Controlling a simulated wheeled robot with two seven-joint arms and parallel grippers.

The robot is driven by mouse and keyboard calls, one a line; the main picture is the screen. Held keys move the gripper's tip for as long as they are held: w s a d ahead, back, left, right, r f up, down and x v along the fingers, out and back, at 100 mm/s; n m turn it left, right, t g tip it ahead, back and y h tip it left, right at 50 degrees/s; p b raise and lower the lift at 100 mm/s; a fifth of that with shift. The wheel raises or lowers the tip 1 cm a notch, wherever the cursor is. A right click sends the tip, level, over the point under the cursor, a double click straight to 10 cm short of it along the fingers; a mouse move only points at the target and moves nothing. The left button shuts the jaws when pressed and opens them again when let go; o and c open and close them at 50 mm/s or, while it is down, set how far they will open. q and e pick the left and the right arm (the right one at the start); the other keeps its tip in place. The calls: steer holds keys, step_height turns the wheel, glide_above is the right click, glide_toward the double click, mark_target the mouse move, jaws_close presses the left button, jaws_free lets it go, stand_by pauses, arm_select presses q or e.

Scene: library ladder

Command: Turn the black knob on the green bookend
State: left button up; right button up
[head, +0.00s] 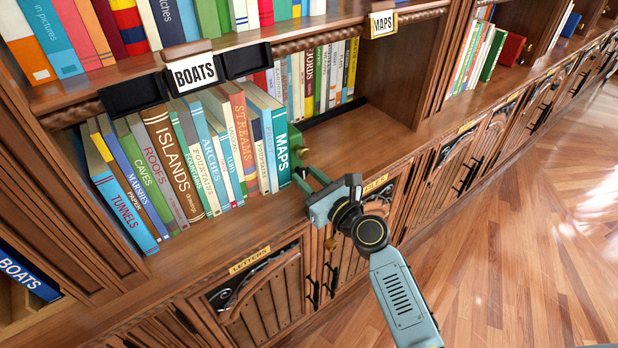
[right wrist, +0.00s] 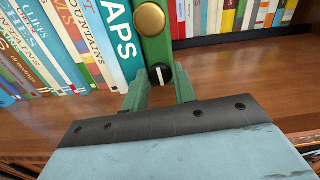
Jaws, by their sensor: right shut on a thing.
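The green bookend (head: 296,137) stands on the shelf at the right end of a row of books, beside the MAPS book. In the right wrist view the bookend (right wrist: 155,45) bears a round brass disc (right wrist: 149,19). Below the disc is the black knob (right wrist: 160,75) with a white, nearly upright line. My right gripper (head: 304,177) reaches in over the shelf edge to the foot of the bookend. In the right wrist view its green fingers (right wrist: 161,85) are shut on the knob, one on each side. The knob is hidden in the head view. My left gripper is not in view.
The MAPS book (head: 281,147) and several others lean left of the bookend. The shelf right of the bookend is bare in front (head: 362,135). Cabinet doors are below.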

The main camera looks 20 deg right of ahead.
steer(key=n, duration=0.5)
steer(key=shift+n, duration=0.4)
steer(key=n, duration=0.5)
steer(key=shift+a+f, duration=0.1)
steer(key=n, duration=0.4)
steer(key=shift+p, duration=0.3)
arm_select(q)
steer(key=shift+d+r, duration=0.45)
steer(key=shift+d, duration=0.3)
arm_select(e)
steer(key=shift+f+n, duration=0.1)
steer(key=shift+n, duration=1.2)
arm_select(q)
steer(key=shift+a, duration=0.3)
arm_select(e)
steer(key=o, duration=1)
steer(key=shift+s, duration=0.15)
steer(key=shift+c, duration=0.2)
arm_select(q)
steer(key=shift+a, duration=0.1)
arm_select(e)
steer(key=shift+f, duration=0.1)
